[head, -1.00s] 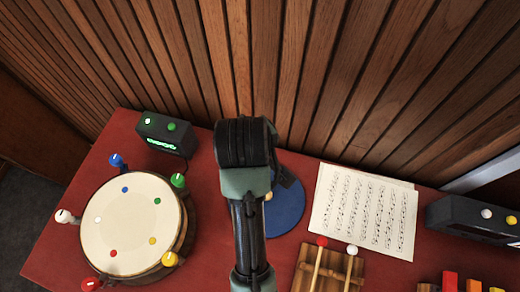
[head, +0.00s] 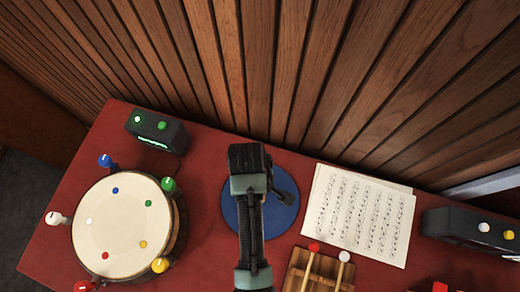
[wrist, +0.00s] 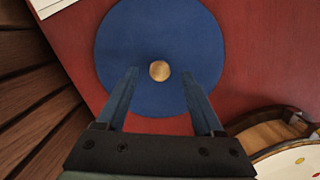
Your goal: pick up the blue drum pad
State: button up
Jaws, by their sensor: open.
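The blue drum pad (head: 283,222) is a flat round disc lying on the red table, partly hidden by my arm in the head view. In the wrist view the blue drum pad (wrist: 160,30) fills the upper middle, with a small round wooden knob (wrist: 159,71) near its centre. My gripper (wrist: 160,82) is open over the pad, its two fingers on either side of the knob and apart from it. In the head view my gripper (head: 285,197) is over the pad, mostly hidden by my wrist. I cannot tell the exact height of the fingertips.
A drum (head: 122,230) with coloured pegs stands left of the pad. A dark box with green lights (head: 160,133) is behind it. Sheet music (head: 358,212) and a wooden block with two mallets (head: 318,272) lie to the right. A slatted wall (head: 260,70) rises behind the table.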

notch_tip(320, 180, down, 4)
jog(key=shift+d+f, duration=0.1)
jog(key=shift+f, duration=0.05)
jog(key=shift+c, duration=0.2)
grip_shut()
